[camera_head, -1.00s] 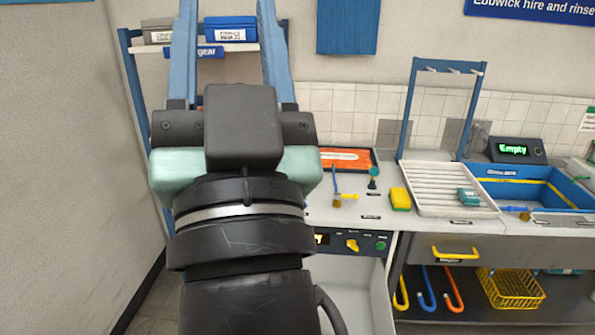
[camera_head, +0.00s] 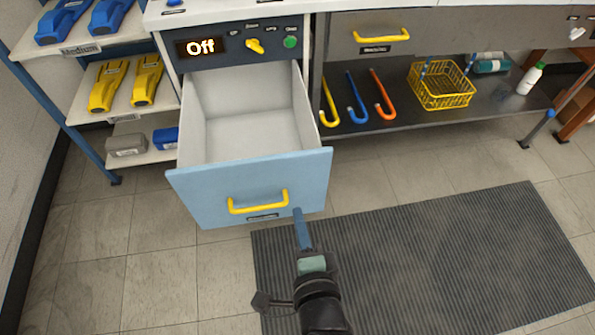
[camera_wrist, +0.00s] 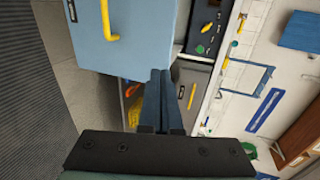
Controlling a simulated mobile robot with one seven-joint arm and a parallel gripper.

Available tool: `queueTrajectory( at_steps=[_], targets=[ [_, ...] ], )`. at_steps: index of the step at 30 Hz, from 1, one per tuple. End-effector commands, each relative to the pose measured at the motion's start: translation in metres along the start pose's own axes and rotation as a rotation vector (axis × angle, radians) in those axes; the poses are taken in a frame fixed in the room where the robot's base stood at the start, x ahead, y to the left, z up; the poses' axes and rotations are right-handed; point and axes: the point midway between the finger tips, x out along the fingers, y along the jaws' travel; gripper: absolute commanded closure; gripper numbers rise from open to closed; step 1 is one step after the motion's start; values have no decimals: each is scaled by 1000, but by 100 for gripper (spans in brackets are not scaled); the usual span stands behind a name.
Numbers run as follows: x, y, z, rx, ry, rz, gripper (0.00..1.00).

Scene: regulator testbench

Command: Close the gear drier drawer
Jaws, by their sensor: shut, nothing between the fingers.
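The gear drier drawer (camera_head: 190,205) is pulled well out, with a light blue front and an empty grey-white inside. Its yellow handle (camera_head: 258,203) is on the front. The drier's panel (camera_head: 240,46) above reads "Off". My gripper (camera_head: 298,212) is shut and empty, with its fingertips near the right part of the drawer front, right of the handle. I cannot tell whether they touch it. In the wrist view, the shut fingers (camera_wrist: 158,80) point past the edge of the drawer front (camera_wrist: 140,50), and the handle (camera_wrist: 108,22) shows at the top.
Left stands a shelf rack (camera_head: 85,50) with blue and yellow gear. Right is a closed grey drawer (camera_head: 420,35) above a shelf with coloured hooks (camera_head: 356,98) and a yellow basket (camera_head: 440,85). A dark ribbed mat (camera_head: 430,260) covers the floor; tiles to the left are clear.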

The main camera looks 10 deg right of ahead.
Motion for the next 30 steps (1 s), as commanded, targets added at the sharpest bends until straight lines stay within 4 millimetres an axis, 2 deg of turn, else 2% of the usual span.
queueTrajectory(
  at_steps=[5, 18, 24, 30],
  targets=[
    [23, -3, 0, -2, -1, -6, 100],
    [104, -4, 1, -6, -2, -7, 100],
    [126, -12, 1, -6, -2, -4, 100],
    [134, -15, 1, -6, -2, -3, 100]
  ],
)
